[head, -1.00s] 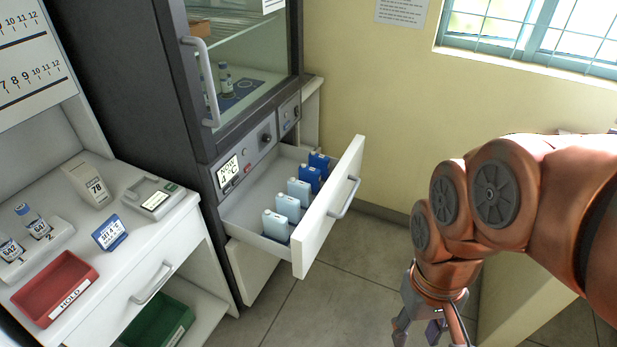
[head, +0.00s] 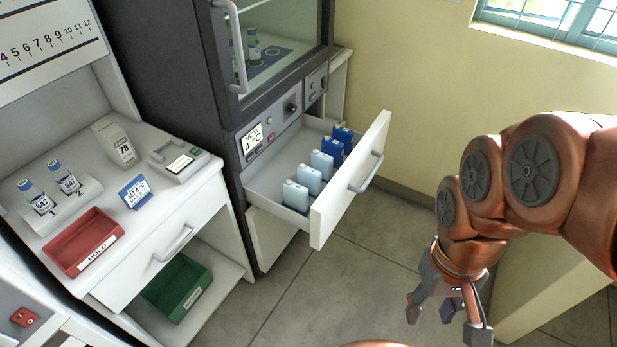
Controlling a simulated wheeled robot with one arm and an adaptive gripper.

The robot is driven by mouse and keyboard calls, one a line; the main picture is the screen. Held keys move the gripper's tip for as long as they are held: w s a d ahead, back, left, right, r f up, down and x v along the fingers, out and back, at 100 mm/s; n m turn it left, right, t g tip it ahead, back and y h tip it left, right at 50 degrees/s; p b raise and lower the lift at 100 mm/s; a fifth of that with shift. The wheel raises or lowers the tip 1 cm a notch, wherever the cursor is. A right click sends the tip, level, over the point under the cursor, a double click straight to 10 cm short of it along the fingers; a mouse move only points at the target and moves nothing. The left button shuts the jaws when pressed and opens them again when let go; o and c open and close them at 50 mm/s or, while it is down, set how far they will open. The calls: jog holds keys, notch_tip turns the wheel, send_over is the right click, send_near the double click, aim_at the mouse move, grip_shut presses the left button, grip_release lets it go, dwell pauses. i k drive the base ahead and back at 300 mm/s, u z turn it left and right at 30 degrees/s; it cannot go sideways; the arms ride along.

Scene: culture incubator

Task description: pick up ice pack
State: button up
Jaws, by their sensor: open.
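Several ice packs stand upright in a row in the open white drawer (head: 270,190) below the glass-doored incubator. The front ones are light blue, such as the nearest ice pack (head: 296,196) and the one behind it (head: 309,180). The back ones are dark blue, such as the dark blue ice pack (head: 331,153). My gripper (head: 445,315) hangs to the right of the drawer, pointing down, open and apart from the ice packs. The drawer front hides nothing of the packs' tops.
The incubator (head: 262,75) holds vials behind its glass. At left, a bench carries a red HOLD tray (head: 84,242), a vial rack (head: 58,208) and a blue sign (head: 134,192). A green bin (head: 177,290) sits on the shelf below. The floor (head: 340,280) before the drawer is clear.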

aim_at(310, 179)
jog(key=z, duration=0.95)
jog(key=i, duration=1.95)
jog(key=u, duration=5.15)
